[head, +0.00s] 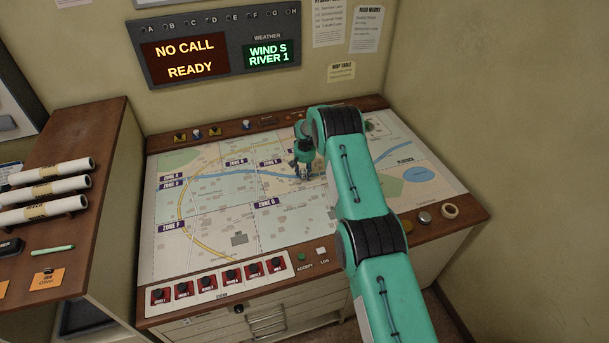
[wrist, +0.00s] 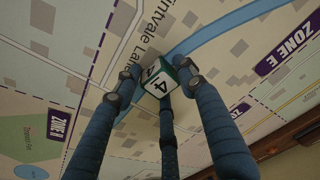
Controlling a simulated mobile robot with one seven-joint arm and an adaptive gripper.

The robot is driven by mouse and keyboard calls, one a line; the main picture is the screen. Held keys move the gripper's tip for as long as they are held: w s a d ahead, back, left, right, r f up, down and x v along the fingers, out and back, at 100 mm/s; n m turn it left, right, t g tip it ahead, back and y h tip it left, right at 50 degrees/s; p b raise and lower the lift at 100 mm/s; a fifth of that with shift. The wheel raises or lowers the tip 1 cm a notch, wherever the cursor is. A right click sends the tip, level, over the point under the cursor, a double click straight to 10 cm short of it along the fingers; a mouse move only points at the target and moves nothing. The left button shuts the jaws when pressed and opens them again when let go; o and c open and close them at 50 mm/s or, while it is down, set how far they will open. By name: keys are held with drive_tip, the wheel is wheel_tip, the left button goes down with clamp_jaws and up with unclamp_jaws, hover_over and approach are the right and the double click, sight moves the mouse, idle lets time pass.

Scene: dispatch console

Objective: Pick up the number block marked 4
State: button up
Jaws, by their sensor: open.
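The number block marked 4 (wrist: 160,83) is a small white cube with green on its edges, and its 4 shows in the wrist view. It sits on the map, near the printed street name. My gripper (wrist: 154,77) is open, with its dark blue fingers spread around the block. One fingertip is to the left, one close to the block's right, and one below it. I cannot tell whether any fingertip touches it. In the head view my gripper (head: 303,168) is low over the upper middle of the map, and I cannot make out the block there.
The map table (head: 200,215) is mostly flat and clear. A row of red switches (head: 230,276) lines its front left edge. A roll of tape (head: 450,211) lies at the front right. Rolled papers (head: 50,172) lie on the left cabinet. A status board (head: 215,45) hangs behind.

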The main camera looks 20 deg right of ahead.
sight(305, 171)
drive_tip(key=c, duration=0.7)
drive_tip(key=shift+r, duration=0.1)
drive_tip(key=shift+r+b, duration=0.35)
drive_tip(key=shift+r, duration=1.05)
drive_tip(key=shift+s+r, duration=0.1)
drive_tip(key=shift+r, duration=0.25)
drive_tip(key=s, duration=0.5)
drive_tip(key=s+a+r+b, duration=0.1)
drive_tip(key=s, duration=0.4)
drive_tip(key=s+a, duration=0.1)
drive_tip(key=s, duration=0.4)
drive_tip(key=shift+s+r+b, duration=0.2)
drive_tip(key=shift+s+b, duration=0.1)
drive_tip(key=shift+b, duration=0.1)
